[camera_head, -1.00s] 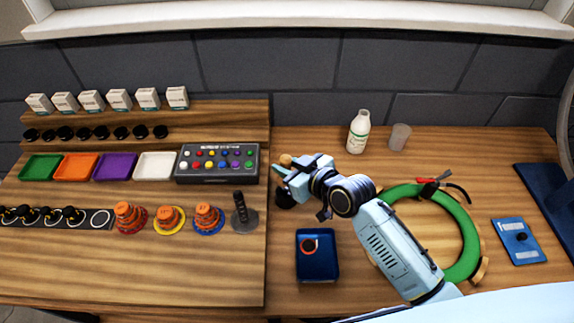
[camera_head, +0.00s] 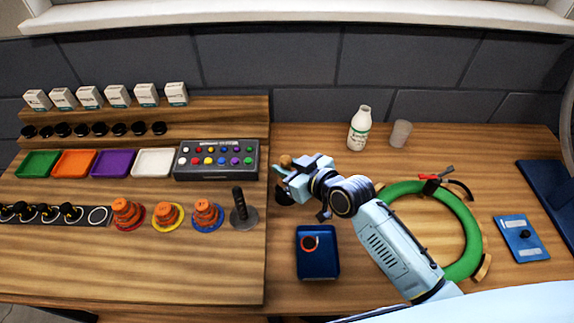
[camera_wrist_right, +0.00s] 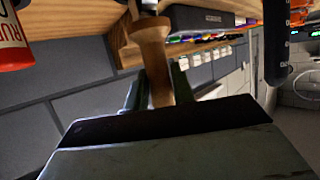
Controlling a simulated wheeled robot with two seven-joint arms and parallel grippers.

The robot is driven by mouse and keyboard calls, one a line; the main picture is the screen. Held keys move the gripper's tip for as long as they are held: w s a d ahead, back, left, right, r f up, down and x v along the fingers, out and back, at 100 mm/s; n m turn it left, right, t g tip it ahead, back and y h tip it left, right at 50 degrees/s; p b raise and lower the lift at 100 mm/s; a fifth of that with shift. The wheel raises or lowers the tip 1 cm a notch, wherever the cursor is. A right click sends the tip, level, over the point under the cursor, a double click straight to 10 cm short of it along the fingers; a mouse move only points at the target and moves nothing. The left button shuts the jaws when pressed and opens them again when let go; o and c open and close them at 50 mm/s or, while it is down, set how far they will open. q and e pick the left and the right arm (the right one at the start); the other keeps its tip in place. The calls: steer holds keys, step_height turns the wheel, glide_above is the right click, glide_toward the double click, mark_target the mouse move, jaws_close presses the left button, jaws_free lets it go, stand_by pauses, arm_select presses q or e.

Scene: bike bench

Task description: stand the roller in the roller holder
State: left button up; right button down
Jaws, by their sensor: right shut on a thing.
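My right gripper (camera_head: 284,174) is shut on the roller, whose wooden handle (camera_head: 286,160) sticks up just above the jaws. In the right wrist view the tan handle (camera_wrist_right: 153,60) stands between the two fingers. The roller's lower end is hidden by the gripper in the head view. A dark round piece, seemingly the roller holder (camera_head: 284,196), shows on the bench directly below the gripper, partly covered by it. I cannot tell whether the roller is inside it or only above it. My left gripper is not in view.
A grey button box (camera_head: 217,160) and a black upright post (camera_head: 239,208) stand left of the gripper. A blue tray (camera_head: 317,262) lies in front. A green ring (camera_head: 468,225) lies right; a white bottle (camera_head: 359,130) and a cup (camera_head: 400,134) stand behind.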

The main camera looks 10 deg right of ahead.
steer(key=shift+f+b, duration=1)
steer(key=shift+f, duration=0.45)
steer(key=c, duration=1.1)
jaws_free()
steer(key=v, duration=1.3)
steer(key=shift+p, duration=0.3)
steer(key=shift+s+d, duration=0.1)
steer(key=shift+s, duration=0.1)
